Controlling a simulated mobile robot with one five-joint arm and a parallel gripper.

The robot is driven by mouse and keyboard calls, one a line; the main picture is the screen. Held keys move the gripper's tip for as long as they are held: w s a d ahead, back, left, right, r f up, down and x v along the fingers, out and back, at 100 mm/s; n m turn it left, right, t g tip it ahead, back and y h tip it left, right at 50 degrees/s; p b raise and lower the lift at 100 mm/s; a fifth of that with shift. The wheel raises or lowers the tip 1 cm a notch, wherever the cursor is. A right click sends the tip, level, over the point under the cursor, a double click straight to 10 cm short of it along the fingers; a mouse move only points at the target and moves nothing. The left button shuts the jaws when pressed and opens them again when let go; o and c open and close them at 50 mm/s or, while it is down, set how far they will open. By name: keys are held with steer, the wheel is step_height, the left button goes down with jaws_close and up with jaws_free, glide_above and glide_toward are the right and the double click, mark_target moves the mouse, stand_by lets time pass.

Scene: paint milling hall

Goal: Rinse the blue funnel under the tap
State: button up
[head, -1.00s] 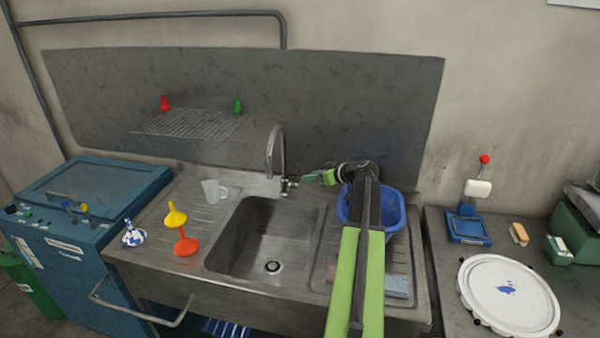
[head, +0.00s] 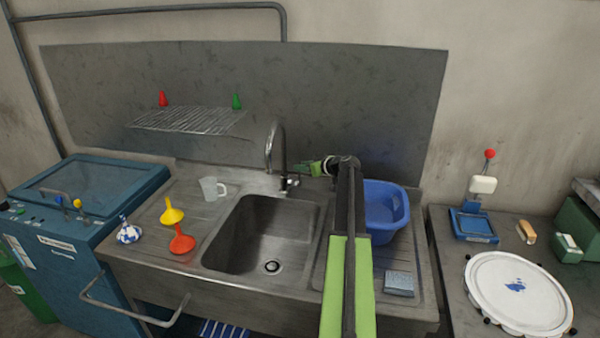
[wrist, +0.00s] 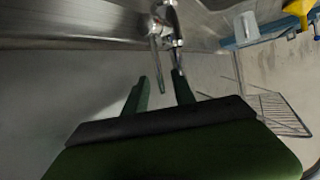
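My gripper (head: 312,167) is just right of the tap (head: 272,150), near its lever (head: 289,184). In the wrist view my two fingers (wrist: 160,76) are apart with nothing held, and the tap (wrist: 164,24) is close beyond them; I cannot tell whether they touch it. No water shows under the spout. No plainly blue funnel is visible. A yellow funnel (head: 172,212) and an orange-red funnel (head: 181,242) stand on the left drainboard. A blue-and-white patterned object (head: 129,232) is left of them; its kind is unclear. The sink (head: 262,235) looks empty.
A blue basin (head: 384,208) and a grey-blue sponge (head: 399,283) are on the right drainboard. A clear mug (head: 212,189) stands left of the tap. A wire rack (head: 187,121) on the back wall bears red and green cone shapes. A right-hand bench holds a white round lid (head: 516,292).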

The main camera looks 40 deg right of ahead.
steer(key=shift+x, duration=1.35)
jaws_close()
stand_by(0.3)
steer(key=shift+a, duration=0.1)
